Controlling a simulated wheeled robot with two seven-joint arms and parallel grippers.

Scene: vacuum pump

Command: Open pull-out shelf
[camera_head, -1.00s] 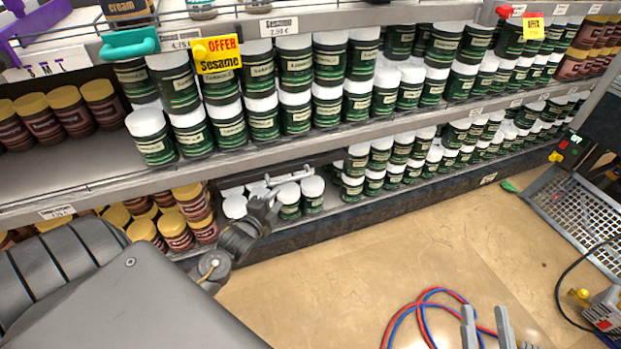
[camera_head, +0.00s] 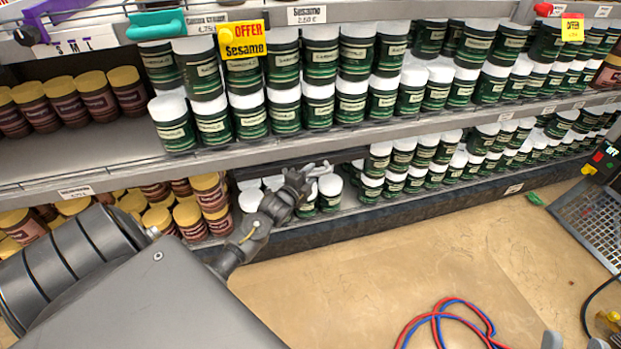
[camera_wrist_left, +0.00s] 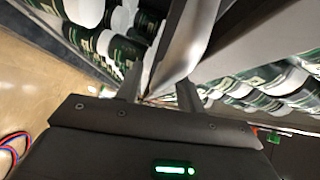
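The pull-out shelf shows as a dark bar (camera_head: 262,172) in the lower bay, under the grey shelf edge, with white-lidded green jars below it. My left gripper (camera_head: 318,170) is at this bar, in front of the jars. In the left wrist view, its two fingers (camera_wrist_left: 160,92) stand apart, with a smooth grey metal bar (camera_wrist_left: 190,42), seemingly the handle, between them. Contact with the bar cannot be made out. My right gripper (camera_head: 575,342) shows only as two separated fingertips at the bottom edge, with nothing seen between them.
Green jars (camera_head: 320,105) fill the shelf above; brown jars (camera_head: 208,192) stand left of my left gripper. Red and blue cables (camera_head: 440,320) lie on the open tan floor (camera_head: 360,265). A grey mesh-sided cart (camera_head: 590,222) stands at the right.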

